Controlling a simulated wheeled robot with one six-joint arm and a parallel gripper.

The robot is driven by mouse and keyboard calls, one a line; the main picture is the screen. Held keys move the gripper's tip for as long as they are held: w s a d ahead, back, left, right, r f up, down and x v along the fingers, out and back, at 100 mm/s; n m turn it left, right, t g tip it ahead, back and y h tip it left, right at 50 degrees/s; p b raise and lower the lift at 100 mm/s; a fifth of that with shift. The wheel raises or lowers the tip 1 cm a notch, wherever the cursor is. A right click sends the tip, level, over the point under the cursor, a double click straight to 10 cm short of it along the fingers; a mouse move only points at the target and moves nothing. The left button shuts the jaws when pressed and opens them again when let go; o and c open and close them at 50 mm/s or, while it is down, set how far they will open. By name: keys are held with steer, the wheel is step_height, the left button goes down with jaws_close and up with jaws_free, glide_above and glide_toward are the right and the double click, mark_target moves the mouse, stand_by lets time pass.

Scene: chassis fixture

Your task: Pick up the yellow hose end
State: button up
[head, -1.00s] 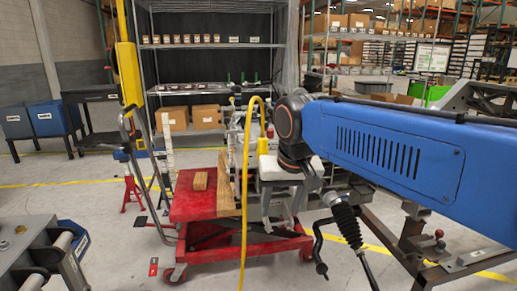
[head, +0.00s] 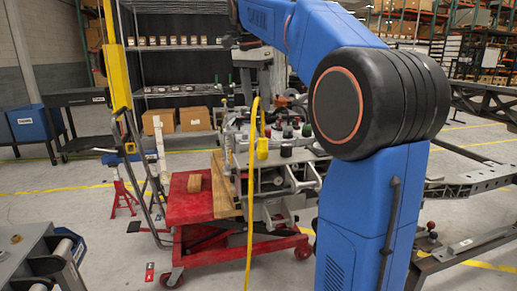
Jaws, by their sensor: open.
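The yellow hose (head: 250,215) rises from the bottom of the head view in front of the red cart. It bends over at the top, and a thicker yellow piece (head: 262,148), apparently the hose end, hangs on its right side by the engine-like assembly. My gripper (head: 254,90) points down above this spot, near the top of the hose bend. It is open, with nothing visibly held. The gripper is small in the picture, and its exact distance from the hose cannot be told.
A red cart (head: 190,207) carries a wooden block (head: 194,183), a plank and the grey metal assembly (head: 290,180) with several dark and coloured caps. A yellow post (head: 121,65) and a hand truck stand left. Metal frames lie right. Shelves stand behind.

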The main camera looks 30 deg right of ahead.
mark_target(262, 138)
steer(key=shift+m, duration=0.3)
steer(key=f, duration=0.3)
steer(key=d+f, duration=0.1)
steer(key=f, duration=0.3)
steer(key=w+d+f, duration=0.1)
steer(key=f, duration=0.2)
steer(key=shift+f, duration=0.35)
steer(key=shift+w+d+f, duration=0.1)
steer(key=shift+d+f, duration=0.1)
steer(key=shift+f, duration=0.75)
steer(key=shift+w+d+f, duration=0.1)
steer(key=shift+d+f, duration=0.1)
steer(key=shift+f, duration=0.8)
steer(key=shift+w+d+f, duration=0.1)
steer(key=shift+d+f, duration=0.1)
steer(key=shift+f, duration=0.75)
jaws_close()
step_height(262, 138, up, 10)
steer(key=shift+r, duration=0.1)
steer(key=shift+w, duration=0.1)
